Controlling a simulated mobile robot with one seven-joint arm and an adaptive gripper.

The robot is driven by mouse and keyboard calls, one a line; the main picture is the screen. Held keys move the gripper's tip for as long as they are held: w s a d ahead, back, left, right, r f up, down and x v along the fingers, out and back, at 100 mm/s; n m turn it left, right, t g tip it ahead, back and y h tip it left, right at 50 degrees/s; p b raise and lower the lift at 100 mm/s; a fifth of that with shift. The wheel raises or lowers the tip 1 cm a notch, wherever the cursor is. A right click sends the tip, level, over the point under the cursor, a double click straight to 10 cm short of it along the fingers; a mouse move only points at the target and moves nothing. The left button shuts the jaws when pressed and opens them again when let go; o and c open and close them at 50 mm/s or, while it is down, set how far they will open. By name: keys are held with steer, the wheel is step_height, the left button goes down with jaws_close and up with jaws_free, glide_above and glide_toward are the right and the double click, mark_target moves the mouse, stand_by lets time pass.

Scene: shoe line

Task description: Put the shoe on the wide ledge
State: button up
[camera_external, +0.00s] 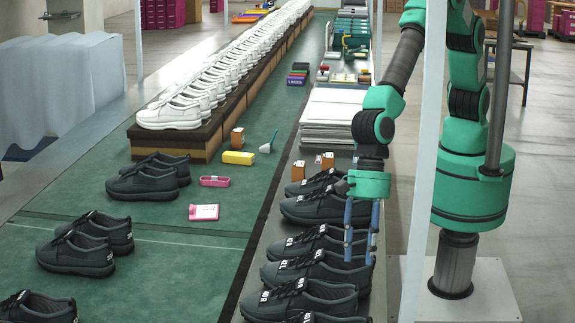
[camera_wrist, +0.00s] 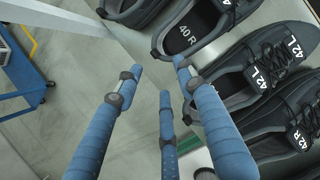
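Dark lace-up shoes (camera_external: 316,301) with white tags lie in a row along the narrow grey strip right of the green table. In the wrist view, one shoe (camera_wrist: 185,42) reads 40 R inside, and another (camera_wrist: 262,62) is tagged 42 L. More dark shoes (camera_external: 145,183) stand in pairs on the green surface. A raised brown ledge with a dark top (camera_external: 200,136) carries a long row of white shoes. I cannot tell which surface is the wide ledge. My gripper (camera_external: 361,260) has blue fingers (camera_wrist: 157,78), spread apart and empty, at the right end of the dark shoes.
A yellow box (camera_external: 238,158), an orange box (camera_external: 237,137), a brush, a pink case (camera_external: 214,181) and a pink card (camera_external: 204,212) lie on the green surface. White stacks (camera_external: 331,115) stand behind the dark row. A pale post (camera_external: 421,170) rises at the right.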

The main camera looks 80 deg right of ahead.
steer(key=w+d+r+n+t, duration=0.1)
steer(key=w+d+r+n, duration=0.1)
steer(key=w+d+r, duration=0.45)
steer(key=w+d+r+n, duration=0.25)
steer(key=d+r, duration=0.45)
steer(key=d, duration=0.5)
steer(key=w+d+r+n+t, duration=0.1)
steer(key=w+d+r+n, duration=0.1)
steer(key=w+d+r, duration=0.45)
steer(key=s+d+r+n, duration=0.1)
steer(key=d+r, duration=0.2)
steer(key=d, duration=0.5)
steer(key=d+r+n, duration=0.1)
steer(key=d+r, duration=0.2)
steer(key=d, duration=0.4)
steer(key=s+d+r+n+t+h, duration=0.1)
steer(key=s+d+r+n, duration=0.15)
steer(key=d, duration=0.45)
steer(key=s+d+r+n+t+h, duration=0.1)
steer(key=s+d, duration=0.2)
steer(key=d, duration=0.5)
steer(key=s+d+r+n, duration=0.1)
steer(key=s+d+r, duration=0.1)
steer(key=d, duration=0.5)
steer(key=s+d+n+t+h, duration=0.1)
steer(key=s+d+n, duration=0.4)
steer(key=s+d, duration=0.8)
steer(key=shift+s+d+f+h, duration=0.45)
steer(key=shift+d+h, duration=0.35)
steer(key=shift+d, duration=0.25)
